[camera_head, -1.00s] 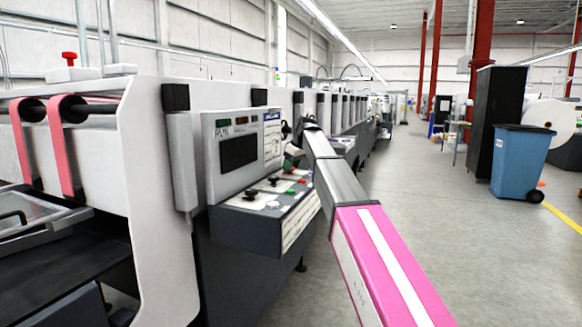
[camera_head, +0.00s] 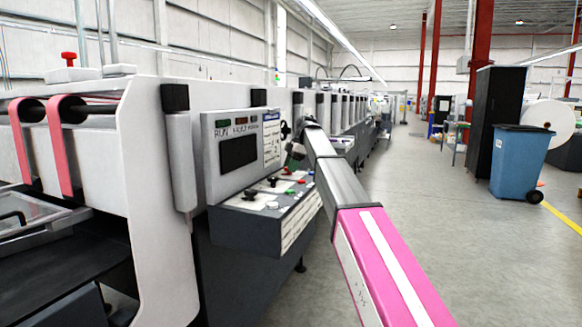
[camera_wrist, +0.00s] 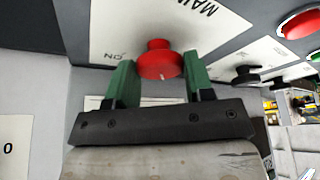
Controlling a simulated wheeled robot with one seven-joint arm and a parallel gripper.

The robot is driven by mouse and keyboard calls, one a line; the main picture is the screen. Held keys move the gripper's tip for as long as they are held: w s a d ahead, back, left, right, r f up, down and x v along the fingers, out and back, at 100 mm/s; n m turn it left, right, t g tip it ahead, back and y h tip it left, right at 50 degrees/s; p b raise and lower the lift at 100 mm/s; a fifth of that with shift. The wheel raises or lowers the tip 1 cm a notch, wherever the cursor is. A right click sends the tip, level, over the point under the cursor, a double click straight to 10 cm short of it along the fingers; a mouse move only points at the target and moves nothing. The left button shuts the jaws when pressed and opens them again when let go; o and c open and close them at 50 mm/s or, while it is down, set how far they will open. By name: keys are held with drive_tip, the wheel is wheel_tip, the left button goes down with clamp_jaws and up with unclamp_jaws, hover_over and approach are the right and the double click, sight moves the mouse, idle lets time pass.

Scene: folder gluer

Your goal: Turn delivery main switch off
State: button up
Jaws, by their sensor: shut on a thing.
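The red main switch knob (camera_wrist: 160,64) sits on a white label plate in the wrist view. The plate reads "MAIN", with "ON" beside the knob. A small pale mark shows on the knob's near edge. My gripper (camera_wrist: 158,68) has its two green fingers on either side of the knob and is shut on it. In the head view my gripper (camera_head: 294,155) is at the control panel's right edge, and I cannot make out the knob there.
The control panel (camera_head: 233,160) has a dark screen, and its console below (camera_head: 245,226) carries several knobs and buttons. In the wrist view a black knob (camera_wrist: 245,75) and a red button (camera_wrist: 300,22) are close by. The aisle floor (camera_head: 430,210) is clear.

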drive_tip(key=shift+n, duration=0.6)
drive_tip(key=shift+g, duration=0.3)
drive_tip(key=o, duration=0.9)
